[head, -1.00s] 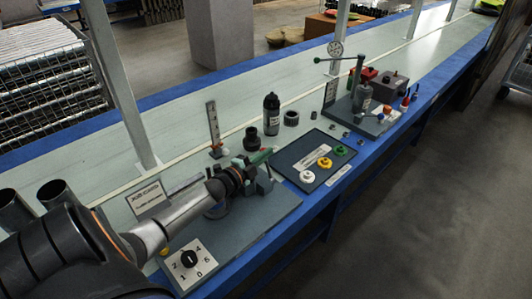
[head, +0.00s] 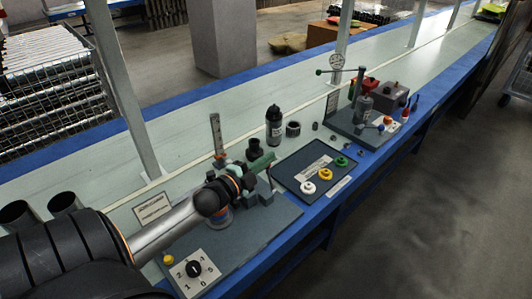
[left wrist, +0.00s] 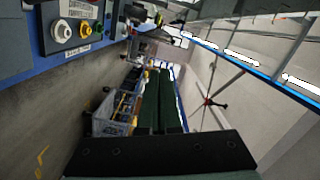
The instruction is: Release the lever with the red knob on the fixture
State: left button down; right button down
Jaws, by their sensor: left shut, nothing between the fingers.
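My left gripper (head: 264,161) is shut and empty, its green fingers over the near grey fixture (head: 266,189). In the left wrist view its dark green fingers (left wrist: 160,103) lie side by side. The lever with the red knob cannot be made out for sure in the head view; the gripper and wrist cover part of the fixture. In the left wrist view a small dark red knob-like thing (left wrist: 208,102) with dark arms shows to the right of the fingers, apart from them; I cannot tell whether it is the lever. My right gripper is not in view.
A dark panel (head: 290,169) with white, yellow and green buttons lies right of the fixture. A dial plate (head: 195,271) is in front. A dark bottle (head: 273,127) stands behind. A second fixture (head: 345,122) with a green-knobbed lever stands farther back.

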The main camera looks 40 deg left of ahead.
pick_arm(q)
jog(key=s+d+r, duration=0.2)
jog(key=s+d, duration=0.1)
jog(key=s, duration=0.1)
jog(key=shift+s+d+r+p, duration=0.25)
jog(key=shift+d+r+p, duration=0.05)
jog(key=shift+d, duration=0.1)
jog(key=s+d+f+n+g+h+p, duration=0.1)
jog(key=s+d+f+n+g+p, duration=0.2)
jog(key=s+d+f+n, duration=0.3)
jog(key=s+d+f+n+g+h+p, duration=0.1)
jog(key=s+d+f+n+g+p, duration=0.2)
jog(key=s+d+f, duration=0.7)
jog(key=d+f+n+g, duration=0.2)
jog(key=d, duration=0.3)
jog(key=shift+s+n+h, duration=0.15)
jog(key=shift+n+h, duration=0.25)
